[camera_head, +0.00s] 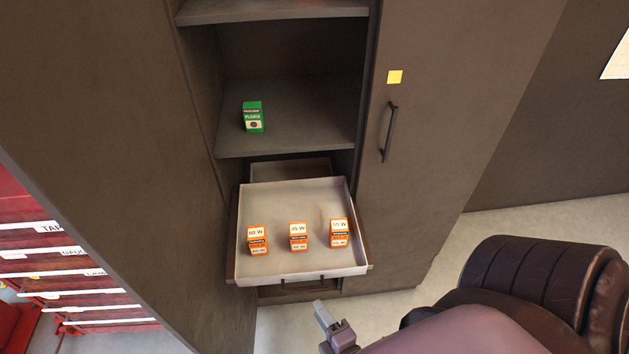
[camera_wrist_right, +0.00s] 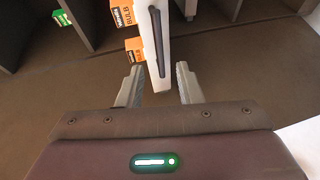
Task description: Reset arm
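My right gripper (camera_head: 322,312) is just in front of and below the pulled-out drawer (camera_head: 280,205). In the right wrist view the two fingers of this gripper (camera_wrist_right: 159,84) are spread apart with nothing held. The white drawer front (camera_wrist_right: 155,50) and its dark handle (camera_wrist_right: 156,42) show beyond and between the fingertips; the gripper looks apart from them. Three orange-and-white bulb boxes stand in the drawer: left (camera_head: 257,241), middle (camera_head: 298,237) and right (camera_head: 339,233). My left gripper is not in view.
A green box (camera_head: 253,117) stands on the shelf (camera_head: 310,110) above the drawer. A closed cabinet door (camera_head: 440,130) with a black handle (camera_head: 389,132) is to the right. Red drawers (camera_head: 60,265) are at the lower left. Open floor (camera_head: 530,220) lies to the right.

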